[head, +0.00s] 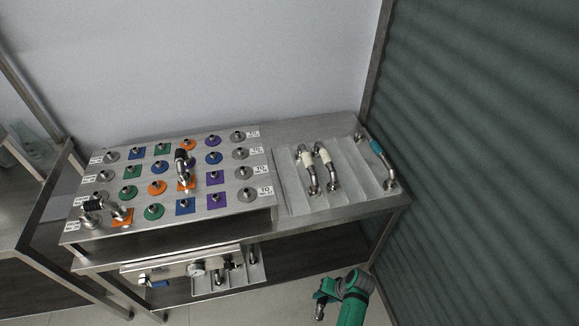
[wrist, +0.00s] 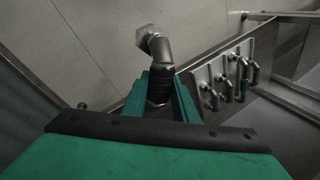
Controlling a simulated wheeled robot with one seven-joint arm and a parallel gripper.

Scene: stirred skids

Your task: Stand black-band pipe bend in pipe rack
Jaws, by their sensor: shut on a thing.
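My gripper (head: 327,296) is low at the front right in the head view, in front of the bench. In the wrist view its two teal fingers (wrist: 160,92) are shut around the black band of a metal pipe bend (wrist: 157,50). The bend's elbow and flanged end point up and away in that view. Only a metal end of this bend (head: 320,311) shows in the head view. A grey ribbed tray (head: 345,200) on the bench's right side holds white-band and teal-band bends. I cannot tell whether this tray is the pipe rack.
A steel board (head: 222,158) with coloured ports fills the bench's left; two black-band bends (head: 181,162) (head: 92,204) are on it. A corrugated wall (head: 480,150) closes the right side.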

